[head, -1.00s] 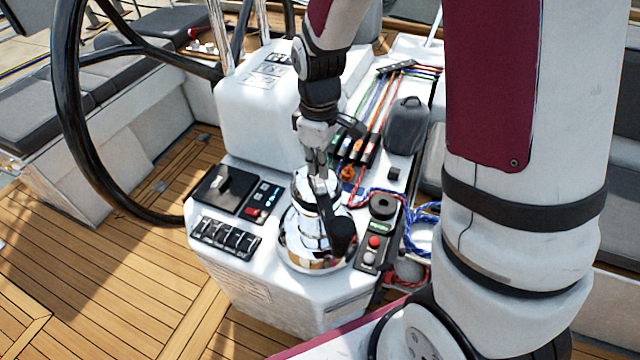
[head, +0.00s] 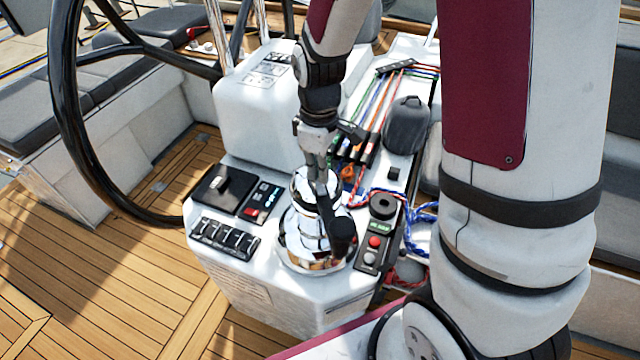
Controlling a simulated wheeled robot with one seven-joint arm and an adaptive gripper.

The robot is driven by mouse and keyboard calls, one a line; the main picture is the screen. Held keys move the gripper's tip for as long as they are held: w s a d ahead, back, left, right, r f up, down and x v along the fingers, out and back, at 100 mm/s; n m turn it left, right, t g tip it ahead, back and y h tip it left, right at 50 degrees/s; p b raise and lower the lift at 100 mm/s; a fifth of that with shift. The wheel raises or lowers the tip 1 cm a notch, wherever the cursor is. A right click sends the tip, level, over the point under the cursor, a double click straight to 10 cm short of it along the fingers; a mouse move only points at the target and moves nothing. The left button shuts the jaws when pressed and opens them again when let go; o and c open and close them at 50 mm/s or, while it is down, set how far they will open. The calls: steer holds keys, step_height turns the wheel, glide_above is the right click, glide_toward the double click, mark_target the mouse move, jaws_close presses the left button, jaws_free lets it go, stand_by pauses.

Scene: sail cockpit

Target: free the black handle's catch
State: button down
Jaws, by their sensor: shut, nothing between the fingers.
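The black handle (head: 333,222) lies across the top of the shiny chrome winch (head: 300,248) in the head view. Its thick grip end points toward the front right of the console. My gripper (head: 317,178) points down over the winch's top, at the inner end of the handle. Its fingers look closed together, with nothing visible between them. The fingertips are at or just above the handle's head; I cannot tell whether they touch. The catch itself is hidden or too small to make out.
A switch row (head: 224,239) and a black lever panel (head: 222,188) lie left of the winch. A button box (head: 374,246), blue and red ropes (head: 425,212) and rope clutches (head: 352,148) lie right and behind. The big steering wheel (head: 66,110) stands at left.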

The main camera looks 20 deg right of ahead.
steer(key=shift+f, duration=0.35)
steer(key=shift+r, duration=0.1)
steer(key=shift+r+p, duration=1.5)
steer(key=shift+r, duration=1.9)
steer(key=s+r+m+t+b, duration=0.1)
steer(key=s+r+m, duration=0.15)
steer(key=r, duration=0.45)
steer(key=s+r+m+t, duration=0.2)
steer(key=s+r, duration=0.2)
steer(key=r, duration=0.2)
steer(key=s+r+m+t+b, duration=0.1)
steer(key=s+r+m, duration=0.3)
steer(key=s, duration=0.6)
steer(key=shift+r+t+b, duration=0.3)
steer(key=shift+r+t, duration=0.2)
steer(key=shift+t, duration=0.3)
